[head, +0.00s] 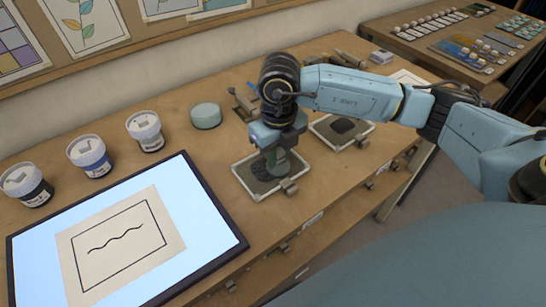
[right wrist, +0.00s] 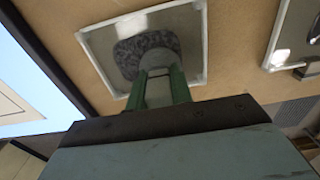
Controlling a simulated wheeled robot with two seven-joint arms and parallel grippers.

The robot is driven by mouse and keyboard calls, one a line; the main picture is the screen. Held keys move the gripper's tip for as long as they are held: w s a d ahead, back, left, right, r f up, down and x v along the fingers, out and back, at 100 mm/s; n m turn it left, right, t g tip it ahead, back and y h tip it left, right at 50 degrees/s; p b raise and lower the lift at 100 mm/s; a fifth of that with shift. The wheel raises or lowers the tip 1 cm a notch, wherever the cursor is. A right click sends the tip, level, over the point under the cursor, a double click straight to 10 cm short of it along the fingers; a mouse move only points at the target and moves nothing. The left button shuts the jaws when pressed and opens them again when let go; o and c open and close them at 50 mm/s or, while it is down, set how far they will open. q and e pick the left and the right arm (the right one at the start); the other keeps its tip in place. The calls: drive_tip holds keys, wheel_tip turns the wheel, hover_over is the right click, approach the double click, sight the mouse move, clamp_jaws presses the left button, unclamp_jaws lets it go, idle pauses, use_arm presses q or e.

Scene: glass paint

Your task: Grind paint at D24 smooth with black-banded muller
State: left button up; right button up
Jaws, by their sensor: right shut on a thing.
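My right gripper (head: 276,158) points down over the nearer glass plate (head: 241,180), which has a pale rim and a patch of dark paint (head: 262,172). It is shut on a muller (right wrist: 158,62), whose grey body shows between the green fingers in the right wrist view. The muller stands on or just above the paint (right wrist: 128,52), which looks grainy and mottled grey-black; I cannot tell if they touch. No band on the muller and no D24 label can be made out. My left gripper is not in view.
A second plate (head: 318,126) with a dark paint patch lies to the right. A lit panel (head: 200,225) with a line drawing fills the front left. Several jars (head: 146,130) and a round green tin (head: 205,115) stand behind. Small tools lie behind the gripper.

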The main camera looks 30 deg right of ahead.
sight(263, 171)
drive_tip(key=shift+w+d+b, duration=0.3)
drive_tip(key=shift+w+b, duration=0.15)
drive_tip(key=shift+w, duration=0.3)
drive_tip(key=shift+w+a+f, duration=0.2)
drive_tip(key=shift+w+a, duration=0.3)
drive_tip(key=shift+a, duration=0.05)
drive_tip(key=shift+s+a, duration=0.2)
drive_tip(key=shift+a, duration=0.95)
drive_tip(key=shift+s+a, duration=0.4)
drive_tip(key=shift+s, duration=0.3)
drive_tip(key=shift+s+d+r, duration=0.15)
drive_tip(key=shift+s+d, duration=0.4)
drive_tip(key=shift+d, duration=0.15)
drive_tip(key=shift+w+d, duration=0.2)
drive_tip(key=shift+d, duration=0.9)
drive_tip(key=shift+w+d+b, duration=0.3)
drive_tip(key=shift+w+b, duration=0.25)
drive_tip(key=shift+w, duration=0.15)
drive_tip(key=shift+w+a, duration=0.5)
drive_tip(key=shift+w, duration=0.05)
drive_tip(key=shift+s+a, duration=0.15)
drive_tip(key=shift+a, duration=1.1)
drive_tip(key=shift+s+a, duration=0.3)
drive_tip(key=shift+s, duration=0.35)
drive_tip(key=shift+s+d, duration=0.6)
drive_tip(key=shift+d, duration=1.1)
